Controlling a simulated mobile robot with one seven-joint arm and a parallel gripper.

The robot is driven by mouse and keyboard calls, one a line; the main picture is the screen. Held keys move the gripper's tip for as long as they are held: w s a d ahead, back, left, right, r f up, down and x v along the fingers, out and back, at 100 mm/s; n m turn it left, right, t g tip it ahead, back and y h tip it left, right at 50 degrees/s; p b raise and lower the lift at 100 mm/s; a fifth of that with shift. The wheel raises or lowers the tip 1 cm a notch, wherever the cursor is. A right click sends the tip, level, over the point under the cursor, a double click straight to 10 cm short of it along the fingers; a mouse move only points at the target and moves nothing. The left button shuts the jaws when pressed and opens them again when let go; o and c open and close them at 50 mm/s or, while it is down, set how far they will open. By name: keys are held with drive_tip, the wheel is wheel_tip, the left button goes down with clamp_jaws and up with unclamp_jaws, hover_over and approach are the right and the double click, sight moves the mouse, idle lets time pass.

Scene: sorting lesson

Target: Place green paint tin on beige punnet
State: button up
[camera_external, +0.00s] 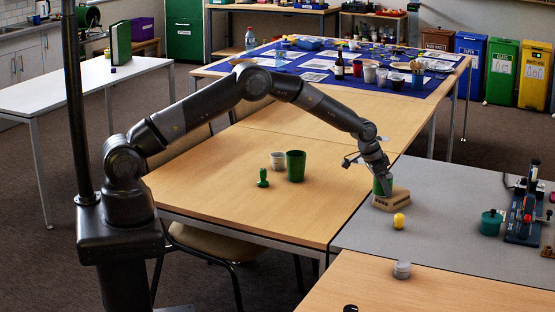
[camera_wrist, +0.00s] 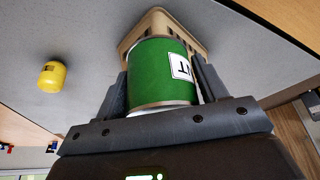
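The green paint tin (camera_wrist: 158,75) is between the two fingers of my gripper (camera_wrist: 160,92), with a finger against each side. Its silver rim and part of a white label show in the wrist view. In the external view, the tin (camera_external: 380,186) shows at the end of my arm, over the beige punnet (camera_external: 392,202). The punnet stands on the grey tabletop, and its wall also shows beyond the tin in the wrist view (camera_wrist: 152,22). I cannot tell whether the tin touches the punnet.
A yellow object (camera_external: 399,221) stands just in front of the punnet. A grey-white container (camera_external: 402,270) is on the nearer wooden table. A green cup (camera_external: 296,166), a white cup (camera_external: 278,160) and a green stamp-like item (camera_external: 263,178) stand left. A teal pot (camera_external: 491,222) is right.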

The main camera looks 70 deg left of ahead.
drive_tip(key=o, duration=0.3)
drive_tip(key=shift+r, duration=0.1)
drive_tip(key=s+d+f+v, duration=0.1)
drive_tip(key=s+v, duration=0.1)
drive_tip(key=v, duration=1.2)
drive_tip(key=s+v, duration=0.2)
drive_tip(key=v, duration=1.1)
drive_tip(key=s+r, duration=0.4)
drive_tip(key=s, duration=0.3)
drive_tip(key=s+r, duration=0.5)
drive_tip(key=s, duration=0.3)
drive_tip(key=s+f+n+t, duration=0.1)
drive_tip(key=s+f, duration=0.1)
drive_tip(key=s, duration=2.6)
drive_tip(key=shift+s+n+y, duration=0.25)
drive_tip(key=shift+n+y, duration=0.05)
drive_tip(key=shift+n, duration=0.1)
